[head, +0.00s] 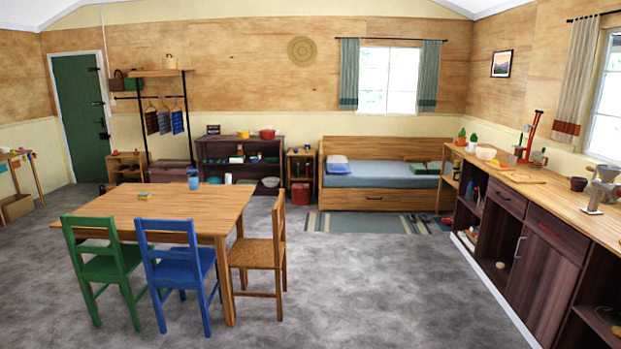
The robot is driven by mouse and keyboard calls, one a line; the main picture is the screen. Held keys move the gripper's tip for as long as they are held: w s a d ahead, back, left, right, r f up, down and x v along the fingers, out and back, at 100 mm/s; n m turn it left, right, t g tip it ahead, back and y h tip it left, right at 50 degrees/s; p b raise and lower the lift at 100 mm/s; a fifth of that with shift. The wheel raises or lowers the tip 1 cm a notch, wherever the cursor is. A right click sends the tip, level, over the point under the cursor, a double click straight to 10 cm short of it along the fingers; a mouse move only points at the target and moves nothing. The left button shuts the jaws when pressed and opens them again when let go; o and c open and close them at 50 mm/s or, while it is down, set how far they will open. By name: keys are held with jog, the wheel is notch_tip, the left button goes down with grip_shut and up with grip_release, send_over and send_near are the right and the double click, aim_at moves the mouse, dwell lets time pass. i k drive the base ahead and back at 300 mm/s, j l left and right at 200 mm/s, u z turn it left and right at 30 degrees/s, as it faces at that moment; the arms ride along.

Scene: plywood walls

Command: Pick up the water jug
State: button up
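No thing in the head view is clearly recognisable as the water jug. My gripper and arm are not in view.
Green (96,262), blue (172,258) and brown (266,252) chairs stand around the table's near and right sides. A long counter (540,194) with several items runs along the right. The grey floor (370,290) between table and counter is clear.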

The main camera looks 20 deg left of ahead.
aim_at(193, 179)
jog(key=u, duration=1.65)
jog(key=i+l+z, duration=0.25)
jog(key=i, duration=0.2)
jog(key=i+l+z, duration=0.15)
jog(key=i+z, duration=0.15)
jog(key=i, duration=0.15)
jog(key=i+z, duration=0.25)
jog(key=i, duration=0.2)
jog(key=i+z, duration=0.15)
jog(key=i, duration=1.05)
jog(key=i+j+z, duration=0.15)
jog(key=i, duration=1)
jog(key=i+l, duration=0.1)
jog(key=i, duration=1.1)
jog(key=i+l+u, duration=0.2)
jog(key=i, duration=0.95)
